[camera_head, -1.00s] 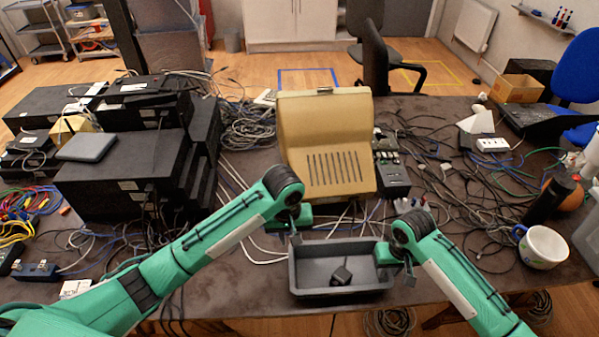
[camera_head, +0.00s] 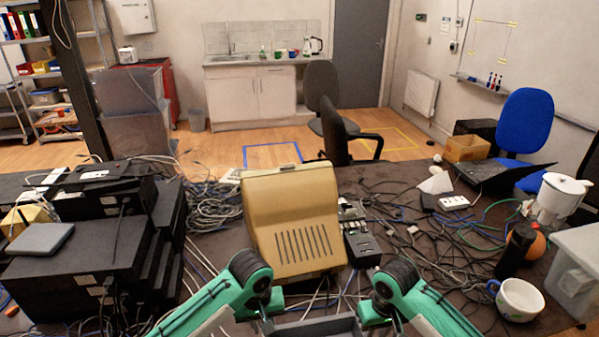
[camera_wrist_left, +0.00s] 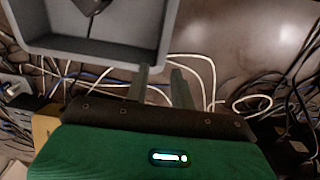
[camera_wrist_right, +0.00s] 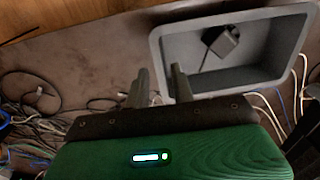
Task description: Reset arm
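My left gripper (camera_head: 268,324) is low in the head view, at the left end of a grey tray (camera_head: 318,327). In the left wrist view its two fingers (camera_wrist_left: 159,82) stand apart at a tray corner, with nothing seen held. My right gripper (camera_head: 395,324) is at the tray's right end. In the right wrist view its fingers (camera_wrist_right: 160,82) are also apart, by the tray's near corner. A small black adapter (camera_wrist_right: 223,42) lies in the tray. The head view cuts off most of the tray, and whether the fingers touch it cannot be told.
A beige device (camera_head: 292,225) stands behind the tray, with a dark box (camera_head: 362,248) beside it. Stacked black equipment (camera_head: 75,265) fills the left. Loose cables (camera_head: 425,225) cover the right, near a white mug (camera_head: 519,300) and a black cylinder (camera_head: 514,252).

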